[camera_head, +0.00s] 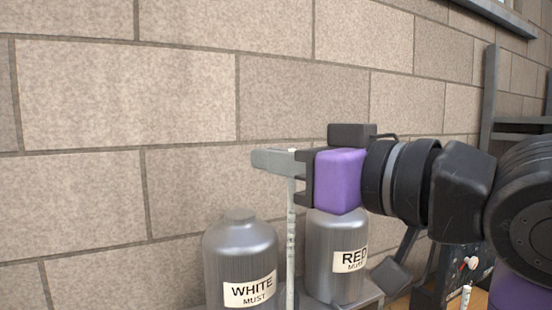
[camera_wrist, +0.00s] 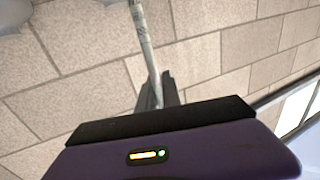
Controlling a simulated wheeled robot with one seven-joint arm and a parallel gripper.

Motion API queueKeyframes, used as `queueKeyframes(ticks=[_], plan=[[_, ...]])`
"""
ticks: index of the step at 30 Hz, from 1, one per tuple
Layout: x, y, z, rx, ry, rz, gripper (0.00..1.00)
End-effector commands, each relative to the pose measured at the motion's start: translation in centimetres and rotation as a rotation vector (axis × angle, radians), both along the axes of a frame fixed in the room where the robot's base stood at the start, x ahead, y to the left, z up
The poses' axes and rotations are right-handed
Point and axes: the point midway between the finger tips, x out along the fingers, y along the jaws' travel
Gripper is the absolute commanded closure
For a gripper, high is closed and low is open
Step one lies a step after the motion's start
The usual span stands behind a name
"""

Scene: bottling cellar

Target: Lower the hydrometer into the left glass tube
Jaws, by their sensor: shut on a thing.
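My gripper (camera_head: 273,162) is shut on the thin upper stem of the hydrometer (camera_head: 291,230), high in front of the wall. The hydrometer is a slim whitish rod with dark marks. It hangs about upright and runs out of the bottom of the head view, so its lower end is hidden. In the wrist view the hydrometer (camera_wrist: 144,42) runs up from between the dark fingers (camera_wrist: 167,92) to the top edge. I cannot make out the left glass tube in either view.
A metal bottle labelled WHITE MUST (camera_head: 240,265) and one labelled RED MUST (camera_head: 333,258) stand behind, on either side of the hydrometer in the picture. A dark panel (camera_head: 470,262) and a short pale rod (camera_head: 466,295) show at the lower right. A block wall (camera_head: 130,100) fills the background.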

Motion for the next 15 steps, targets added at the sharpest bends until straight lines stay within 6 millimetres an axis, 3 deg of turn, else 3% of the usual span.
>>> queueKeyframes(ticks=[15], plan=[[0.0, 0.0, -1.8, 0.001, -0.001, 0.0, 1.0]])
